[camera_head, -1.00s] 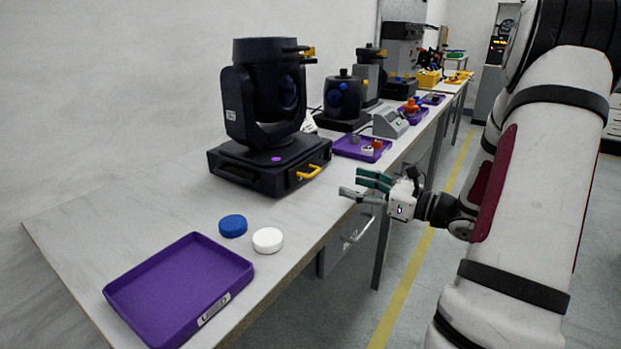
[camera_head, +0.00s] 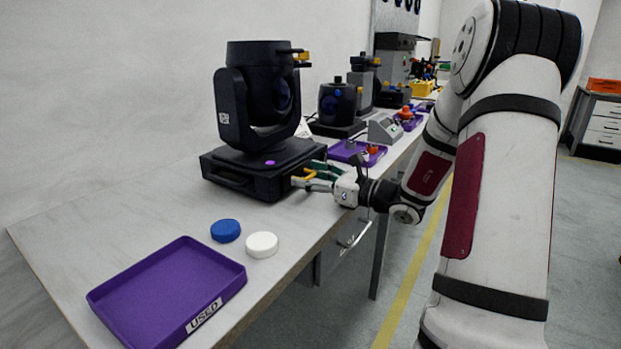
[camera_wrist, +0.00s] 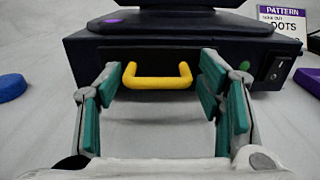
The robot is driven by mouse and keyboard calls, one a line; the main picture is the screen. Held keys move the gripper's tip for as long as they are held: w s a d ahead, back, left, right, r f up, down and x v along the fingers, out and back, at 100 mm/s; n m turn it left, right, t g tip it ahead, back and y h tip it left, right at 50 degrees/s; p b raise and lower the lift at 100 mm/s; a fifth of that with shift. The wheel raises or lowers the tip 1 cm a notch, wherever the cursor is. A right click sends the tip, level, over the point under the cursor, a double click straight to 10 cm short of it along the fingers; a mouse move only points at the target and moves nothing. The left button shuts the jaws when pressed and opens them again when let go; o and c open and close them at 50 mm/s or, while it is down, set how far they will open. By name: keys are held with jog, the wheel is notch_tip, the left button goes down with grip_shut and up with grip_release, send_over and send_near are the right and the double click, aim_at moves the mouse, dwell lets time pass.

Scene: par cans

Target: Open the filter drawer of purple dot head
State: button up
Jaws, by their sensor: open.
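The purple dot head (camera_head: 258,105) is a black moving-head lamp on a square black base, with a purple dot (camera_head: 270,162) on top of the base. The yellow drawer handle (camera_wrist: 157,76) is on the base's front face in the wrist view. My gripper (camera_head: 308,179) is in front of that face. In the wrist view its green-padded fingers (camera_wrist: 160,98) are open, one on each side of the handle, and nothing is between them but the handle. The drawer front looks flush with the base. The head view mostly hides the handle behind my fingers.
A purple tray labelled USED (camera_head: 170,295), a blue puck (camera_head: 226,230) and a white puck (camera_head: 262,244) lie on the near table. A rocker switch (camera_wrist: 277,68) is right of the handle. A PATTERN card (camera_wrist: 283,22) stands behind. Other lamps (camera_head: 338,104) stand farther back.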

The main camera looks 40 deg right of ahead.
grip_shut()
jog(key=p+v, duration=0.3)
jog(key=v, duration=0.6)
jog(key=shift+d+r, duration=0.1)
jog(key=shift+d, duration=0.1)
jog(key=shift+s+d, duration=0.15)
jog(key=shift+s, duration=0.3)
grip_release()
jog(key=v, duration=1.2)
